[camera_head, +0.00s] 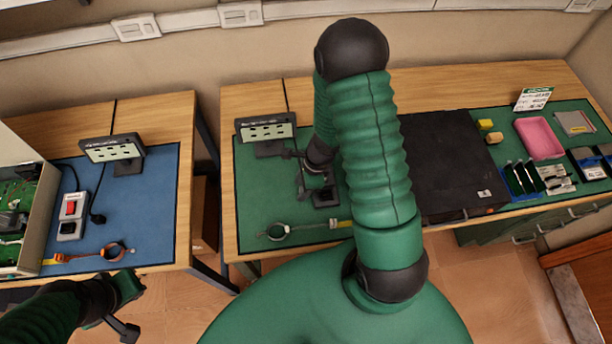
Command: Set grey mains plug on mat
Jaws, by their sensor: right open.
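My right gripper (314,182) is open, pointing down over the left part of the green mat (262,190). A small dark block (325,198) shows at its fingertips; I cannot tell whether it is the grey mains plug or part of the gripper. On the left bench lies a blue mat (155,215). A dark plug-like piece (98,216) on a cord lies on it beside a grey socket block with a red switch (72,212). My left gripper (124,305) is at the lower left, in front of the blue mat; its jaws are unclear.
Each mat has a display panel at its back, left (112,150) and right (266,130). Ring-shaped straps (110,252) lie near the front edges. A black case (450,160) and a pink tray (540,138) stand to the right. A gap separates the benches.

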